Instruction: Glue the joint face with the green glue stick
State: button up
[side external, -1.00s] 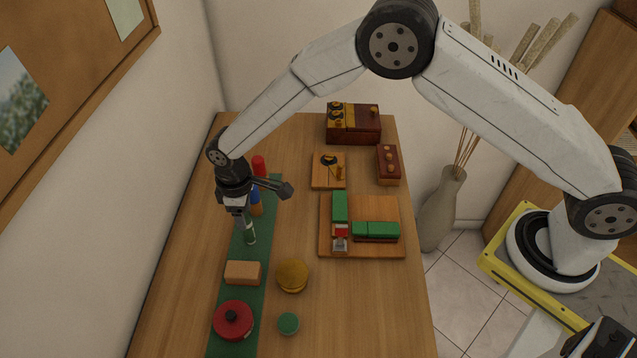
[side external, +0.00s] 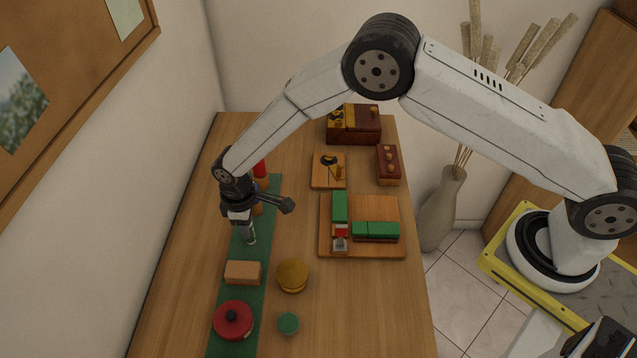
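My gripper (side external: 244,228) points down over the green mat (side external: 259,250) on the left of the table. A slim pale stick with some green, which looks like the green glue stick (side external: 250,238), stands at its fingertips, mostly hidden by them. I cannot tell whether the fingers touch it or are shut on it. On the right, a wooden board (side external: 382,208) holds a long green block (side external: 340,206) and a lower green block pair (side external: 375,230). A small red and white piece (side external: 340,238) sits below the long block. The joint face cannot be made out.
A red bottle (side external: 260,169) stands behind my gripper. A tan block (side external: 243,272) and a red lidded pot (side external: 233,320) are on the mat's front part. A yellow round item (side external: 293,275) and a green disc (side external: 288,323) lie beside it. Wooden boxes (side external: 354,125) stand at the back.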

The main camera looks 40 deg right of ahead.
grip_shut()
jog(key=shift+r, duration=0.15)
jog(key=shift+r, duration=2.85)
